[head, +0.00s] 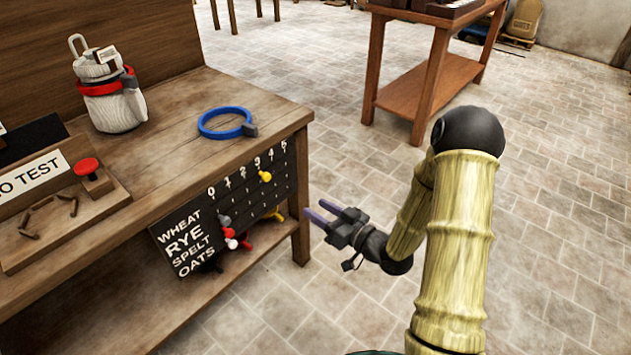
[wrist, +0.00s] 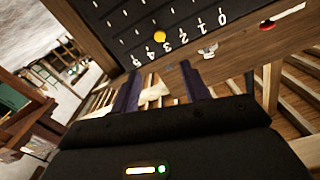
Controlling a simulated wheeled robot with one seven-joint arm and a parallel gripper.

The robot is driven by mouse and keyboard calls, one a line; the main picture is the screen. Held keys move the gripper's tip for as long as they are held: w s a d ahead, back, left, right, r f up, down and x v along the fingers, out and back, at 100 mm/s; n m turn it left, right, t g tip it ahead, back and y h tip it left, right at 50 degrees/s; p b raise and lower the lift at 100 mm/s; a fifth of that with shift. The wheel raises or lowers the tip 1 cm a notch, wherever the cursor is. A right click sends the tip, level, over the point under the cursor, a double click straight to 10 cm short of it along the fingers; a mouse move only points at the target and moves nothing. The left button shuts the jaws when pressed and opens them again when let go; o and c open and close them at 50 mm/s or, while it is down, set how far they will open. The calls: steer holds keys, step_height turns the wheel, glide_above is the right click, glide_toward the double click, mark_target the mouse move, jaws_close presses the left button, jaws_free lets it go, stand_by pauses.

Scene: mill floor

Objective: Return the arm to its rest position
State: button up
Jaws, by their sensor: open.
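My gripper (head: 322,212) is out to the right of the workbench's front edge, over the stone floor, in the head view. Its two purple fingers are apart, with nothing between them. They point left toward the black grain board (head: 225,215) on the bench front. In the wrist view the fingers (wrist: 158,88) are spread below the board (wrist: 140,25), which appears upside down. My arm is bent, coming from the lower right. The gripper appears apart from the board and the bench leg.
The workbench (head: 185,160) holds a sack-like jar with a red band (head: 112,98), a blue ring clamp (head: 226,122) and a test board with a red knob (head: 88,168). Coloured pegs sit on the grain board. A wooden table (head: 425,90) stands behind. Floor to the right is clear.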

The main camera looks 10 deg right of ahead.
steer(key=s+d+m+g+h, duration=0.2)
steer(key=s+d+g+h, duration=0.35)
steer(key=d+h, duration=0.4)
steer(key=s+a+r+m+g+h, duration=0.1)
steer(key=s+r+m+g, duration=0.1)
steer(key=s, duration=0.4)
steer(key=s+a+r+m+g+h, duration=0.1)
steer(key=s+r+m+g+h, duration=0.15)
steer(key=s, duration=0.35)
step_height(320, 180, up, 31)
steer(key=p, duration=3.1)
steer(key=shift+w+f+n+g+y+p, duration=0.15)
steer(key=shift+f+n+g+y+p, duration=0.05)
steer(key=shift+n+g+y+p, duration=0.2)
